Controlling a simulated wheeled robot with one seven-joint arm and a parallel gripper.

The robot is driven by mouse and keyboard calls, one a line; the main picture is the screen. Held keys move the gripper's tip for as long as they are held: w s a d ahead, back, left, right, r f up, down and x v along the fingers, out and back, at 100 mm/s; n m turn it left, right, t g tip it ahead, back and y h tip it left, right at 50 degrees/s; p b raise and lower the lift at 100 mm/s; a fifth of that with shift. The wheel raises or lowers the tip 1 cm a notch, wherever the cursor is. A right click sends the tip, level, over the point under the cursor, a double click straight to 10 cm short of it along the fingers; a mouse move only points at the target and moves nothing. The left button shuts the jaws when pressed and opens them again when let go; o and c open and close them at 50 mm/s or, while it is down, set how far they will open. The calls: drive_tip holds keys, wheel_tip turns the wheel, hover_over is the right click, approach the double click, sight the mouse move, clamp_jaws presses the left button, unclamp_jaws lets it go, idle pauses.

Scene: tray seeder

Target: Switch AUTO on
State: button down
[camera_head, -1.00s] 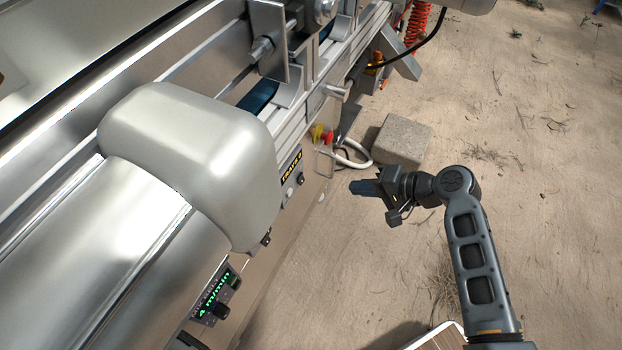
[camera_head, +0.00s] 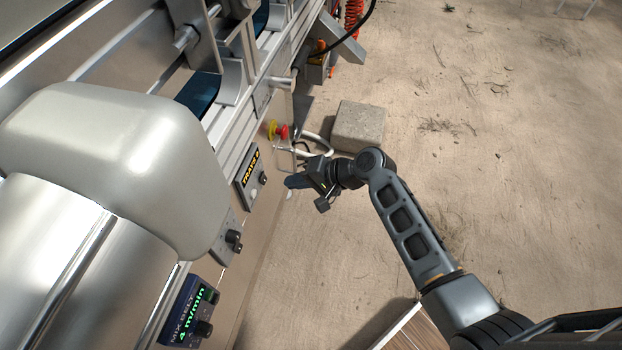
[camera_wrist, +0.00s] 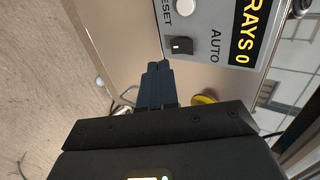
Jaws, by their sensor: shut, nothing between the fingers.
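The AUTO switch (camera_wrist: 181,46) is a small black rocker or knob on the grey TRAYS panel (camera_wrist: 207,30). It sits beside the printed word AUTO in the wrist view. In the head view the TRAYS panel (camera_head: 246,181) is on the machine's side, left of my gripper. My gripper (camera_head: 290,182) is shut and empty. In the wrist view its fingertips (camera_wrist: 158,66) point toward the panel, close to the AUTO switch in the picture; I cannot tell whether they touch. The white RESET button (camera_wrist: 162,5) is beyond the switch at the top.
A red and yellow emergency stop (camera_head: 279,131) sits beyond the panel. A MIX BELT panel (camera_head: 187,312) reading 4 m/min and another black knob (camera_head: 234,237) are nearer. A concrete block (camera_head: 358,126) stands on the sandy floor, which is mostly clear to the right.

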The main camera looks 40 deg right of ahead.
sight(264, 177)
drive_tip(key=shift+w+a+f+b, duration=0.1)
drive_tip(key=shift+w+a+f, duration=0.15)
drive_tip(key=shift+w+a, duration=0.35)
drive_tip(key=shift+w+a+f+b, duration=0.1)
drive_tip(key=shift+w+a+f, duration=0.1)
drive_tip(key=shift+w+a, duration=0.4)
drive_tip(key=shift+w+a+f+b, duration=0.1)
drive_tip(key=shift+w+a+f, duration=0.2)
drive_tip(key=shift+w, duration=0.55)
drive_tip(key=shift+w+a, duration=0.15)
drive_tip(key=shift+r, duration=0.15)
drive_tip(key=shift+r+p, duration=0.75)
drive_tip(key=shift+p, duration=0.1)
